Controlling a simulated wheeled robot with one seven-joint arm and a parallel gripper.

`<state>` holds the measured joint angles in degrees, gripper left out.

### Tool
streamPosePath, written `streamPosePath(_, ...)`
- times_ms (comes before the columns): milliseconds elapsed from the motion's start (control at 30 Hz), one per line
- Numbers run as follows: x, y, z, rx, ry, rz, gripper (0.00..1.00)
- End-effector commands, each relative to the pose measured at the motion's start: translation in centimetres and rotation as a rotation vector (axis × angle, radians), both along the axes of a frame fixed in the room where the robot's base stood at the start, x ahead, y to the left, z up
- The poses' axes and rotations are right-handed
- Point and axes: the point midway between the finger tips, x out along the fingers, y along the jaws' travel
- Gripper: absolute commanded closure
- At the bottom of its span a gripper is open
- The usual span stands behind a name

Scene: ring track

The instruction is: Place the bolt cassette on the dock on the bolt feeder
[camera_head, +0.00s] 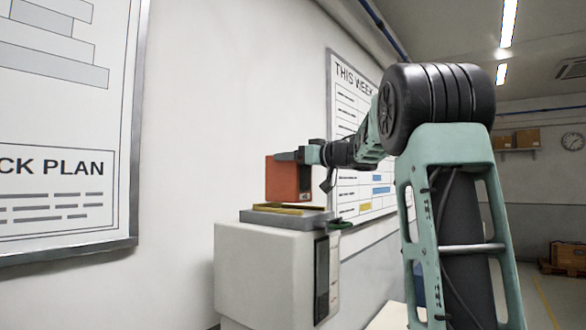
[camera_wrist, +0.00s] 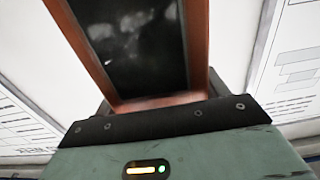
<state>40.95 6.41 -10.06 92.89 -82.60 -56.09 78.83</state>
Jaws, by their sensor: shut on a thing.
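The bolt cassette (camera_head: 288,179) is an orange box, held upright just above the dock in the head view. My gripper (camera_head: 288,157) is shut on its upper part. The dock (camera_head: 286,210) is a grey plate with a yellow edge on top of the bolt feeder (camera_head: 262,270), a pale grey cabinet with a dark side panel. A small gap seems to show between cassette and dock. In the wrist view the cassette (camera_wrist: 196,45) shows as an orange frame around a dark window, right beyond my gripper's body. The fingertips are hidden there.
A white wall stands close behind the feeder. It carries a block plan board (camera_head: 60,130) at the left and a week board (camera_head: 362,190) behind my arm.

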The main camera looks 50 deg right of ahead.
Motion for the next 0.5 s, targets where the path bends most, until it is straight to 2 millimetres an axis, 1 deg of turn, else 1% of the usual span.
streamPosePath(100, 0.0, 0.0, -1.4, 0.003, -0.001, 0.0, 0.97)
streamPosePath(200, 0.0, 0.0, -2.2, 0.001, -0.003, 0.0, 0.97)
streamPosePath(500, 0.0, 0.0, -2.4, -0.002, -0.003, 0.0, 0.97)
